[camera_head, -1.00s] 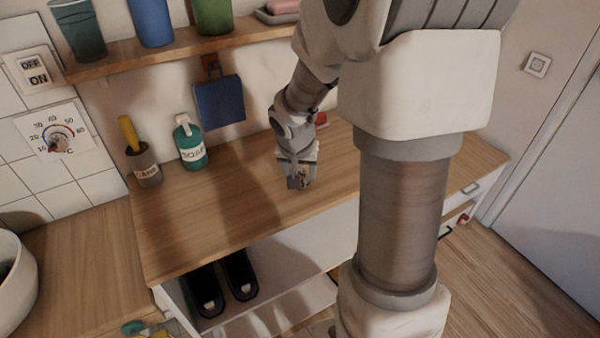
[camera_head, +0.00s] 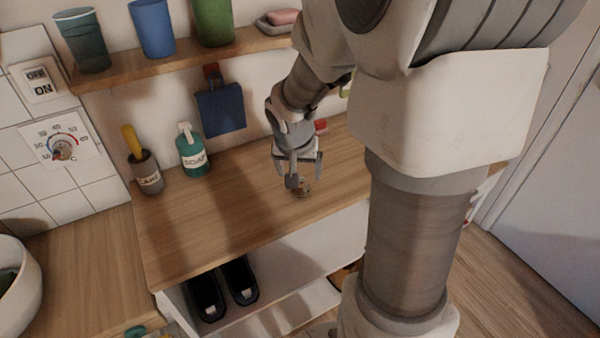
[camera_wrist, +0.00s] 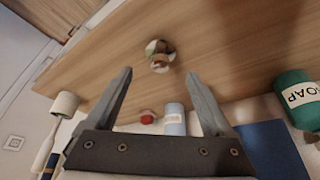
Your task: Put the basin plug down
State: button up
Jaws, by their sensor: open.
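The basin plug (camera_head: 303,190), a small rounded brownish and pale piece, sits on the wooden counter (camera_head: 200,235) just below my gripper (camera_head: 304,172). In the wrist view the plug (camera_wrist: 160,56) lies on the wood beyond the fingertips, between their lines and apart from both. My gripper (camera_wrist: 158,76) is open with nothing between its fingers. The plug's fine shape is too small to tell.
A teal soap bottle (camera_head: 191,152) and a grey cup (camera_head: 147,174) stand at the counter's back left. A blue cloth-like item (camera_head: 221,108) hangs on the wall under the shelf (camera_head: 180,56). The counter's middle left is clear.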

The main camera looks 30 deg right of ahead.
jog(key=p+v, duration=0.1)
jog(key=v, duration=0.6)
jog(key=shift+p, duration=0.3)
jog(key=shift+r, duration=0.25)
jog(key=s+a+r+n+t+p, duration=0.1)
jog(key=s+a+r+n+p, duration=0.2)
jog(key=a+r, duration=0.55)
jog(key=s+a+r+n+y+p, duration=0.1)
jog(key=s+r+n+p, duration=0.3)
jog(key=s+r, duration=0.5)
jog(key=s+y+p, duration=0.1)
jog(key=s+p, duration=0.1)
jog(key=s, duration=0.1)
jog(key=shift+a+r+t+y, duration=0.15)
jog(key=shift+r+t+y, duration=0.25)
